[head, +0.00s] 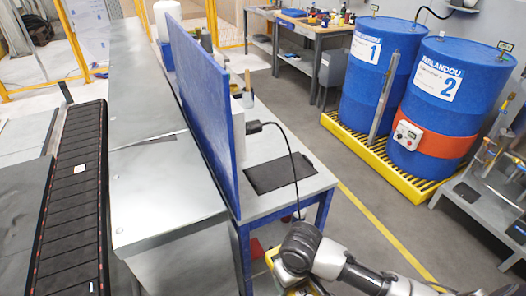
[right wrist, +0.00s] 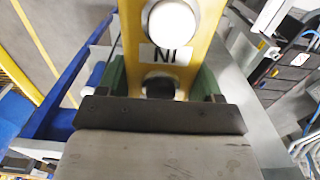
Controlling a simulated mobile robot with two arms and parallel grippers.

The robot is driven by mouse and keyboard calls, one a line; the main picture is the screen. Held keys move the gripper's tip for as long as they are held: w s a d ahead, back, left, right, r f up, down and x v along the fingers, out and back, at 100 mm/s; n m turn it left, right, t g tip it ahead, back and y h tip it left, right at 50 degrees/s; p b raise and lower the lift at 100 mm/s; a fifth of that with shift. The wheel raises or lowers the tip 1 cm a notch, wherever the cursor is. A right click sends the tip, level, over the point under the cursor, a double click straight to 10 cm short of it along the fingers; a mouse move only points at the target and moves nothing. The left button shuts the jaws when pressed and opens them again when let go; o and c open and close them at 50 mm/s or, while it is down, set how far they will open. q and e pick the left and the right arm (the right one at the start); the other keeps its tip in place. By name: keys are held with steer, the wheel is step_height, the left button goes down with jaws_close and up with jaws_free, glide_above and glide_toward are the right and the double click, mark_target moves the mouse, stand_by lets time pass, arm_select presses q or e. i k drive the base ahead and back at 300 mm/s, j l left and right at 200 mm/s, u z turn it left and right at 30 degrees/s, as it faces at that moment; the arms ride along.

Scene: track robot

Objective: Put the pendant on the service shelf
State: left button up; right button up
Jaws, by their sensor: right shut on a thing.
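My right gripper (right wrist: 160,76) is shut on the yellow pendant (right wrist: 190,50), its green fingers on either side. The pendant has a white button, a dark button and an upside-down label reading "IN". In the head view, part of the yellow pendant (head: 301,290) shows at the bottom edge, below my right wrist, which hides the fingers. A grey worktop on a blue frame (head: 296,187) with a black mat (head: 280,173) stands just beyond; I cannot tell whether it is the service shelf. My left gripper is not in view.
A black cable (head: 292,155) runs from a plug at the blue panel (head: 205,110) down past the worktop's front edge. Blue drums (head: 445,110) stand on a yellow grated pallet (head: 382,160) at right. A conveyor (head: 75,190) runs at left. The floor beside the worktop is clear.

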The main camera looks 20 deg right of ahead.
mark_target(271, 139)
steer(key=i+l, duration=0.1)
steer(key=l, duration=0.35)
steer(key=i+l, duration=0.15)
steer(key=l, duration=0.35)
steer(key=i+l, duration=0.1)
steer(key=l, duration=0.35)
steer(key=i+l, duration=0.15)
steer(key=l, duration=0.3)
steer(key=i+l, duration=0.1)
steer(key=l, duration=0.4)
steer(key=i+l+u, duration=0.1)
steer(key=l, duration=0.35)
steer(key=i+l, duration=0.1)
steer(key=l, duration=0.4)
steer(key=i+l, duration=0.15)
steer(key=l, duration=0.3)
